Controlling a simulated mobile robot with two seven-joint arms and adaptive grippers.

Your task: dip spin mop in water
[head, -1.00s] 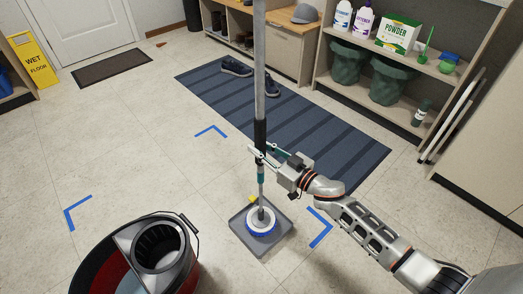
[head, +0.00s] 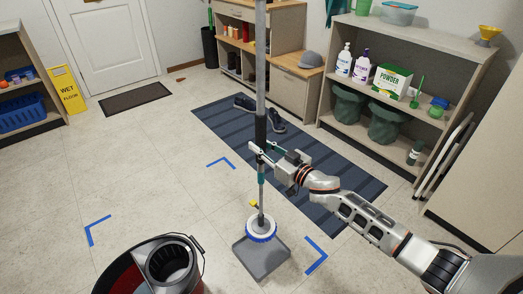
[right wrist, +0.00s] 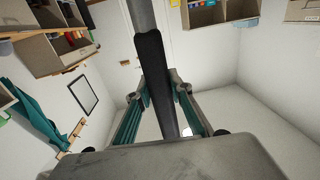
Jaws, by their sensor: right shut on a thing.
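The spin mop (head: 260,95) stands upright in the middle of the head view, a grey pole with a black grip and a round white and blue head (head: 261,229). My right gripper (head: 262,155) is shut on the pole just below the black grip. In the right wrist view the dark grip (right wrist: 155,75) runs up between the fingers (right wrist: 158,105). The mop head is over the far part of a grey square tray (head: 262,262); whether it touches is unclear. The bucket (head: 195,246) with its dark round wringer basket (head: 171,263) is at the bottom left, partly cut off. No left gripper shows.
A striped blue rug (head: 310,175) with dark shoes (head: 272,122) lies behind the mop. Shelves (head: 395,45) with bottles and a powder box stand at the right. A yellow wet floor sign (head: 65,90) stands at the left. The left floor is clear.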

